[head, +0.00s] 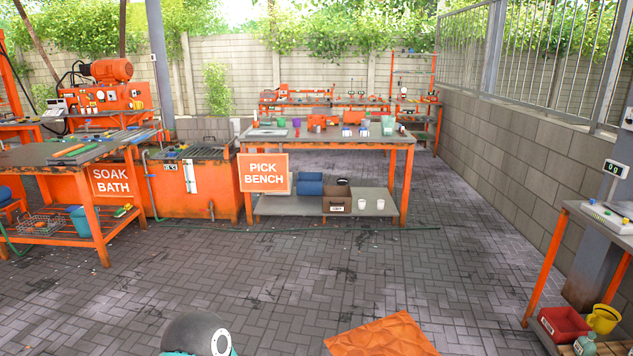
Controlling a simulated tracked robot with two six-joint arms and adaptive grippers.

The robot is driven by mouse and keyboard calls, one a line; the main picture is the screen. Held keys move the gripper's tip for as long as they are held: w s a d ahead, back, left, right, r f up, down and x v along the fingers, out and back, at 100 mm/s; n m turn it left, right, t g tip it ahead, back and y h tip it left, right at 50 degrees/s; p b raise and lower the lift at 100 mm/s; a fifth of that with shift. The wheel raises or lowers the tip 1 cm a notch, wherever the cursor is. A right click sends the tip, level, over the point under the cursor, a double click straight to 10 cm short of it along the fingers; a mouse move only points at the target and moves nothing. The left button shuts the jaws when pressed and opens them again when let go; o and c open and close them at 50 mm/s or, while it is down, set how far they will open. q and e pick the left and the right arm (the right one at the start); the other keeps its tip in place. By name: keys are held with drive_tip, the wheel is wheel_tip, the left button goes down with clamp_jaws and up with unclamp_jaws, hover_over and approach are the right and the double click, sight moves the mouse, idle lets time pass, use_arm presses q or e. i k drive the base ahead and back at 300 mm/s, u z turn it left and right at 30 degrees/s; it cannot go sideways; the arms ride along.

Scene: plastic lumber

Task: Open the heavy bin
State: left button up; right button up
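No bin that I can read as the heavy bin shows clearly in the head view. A small brown box (337,203) with a white label stands on the lower shelf of the pick bench (388,197). The label is too small to read, and a dark item shows at the box's top. I cannot tell whether this is the heavy bin. Neither of my grippers is in view.
The soak bath (201,201) stands left of the pick bench, beside an orange-legged table (92,215). A scale table (577,210) is at the right, with a red bin (563,323) low down.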

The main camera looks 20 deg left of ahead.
sight(307, 183)
drive_tip(key=i, duration=10.5)
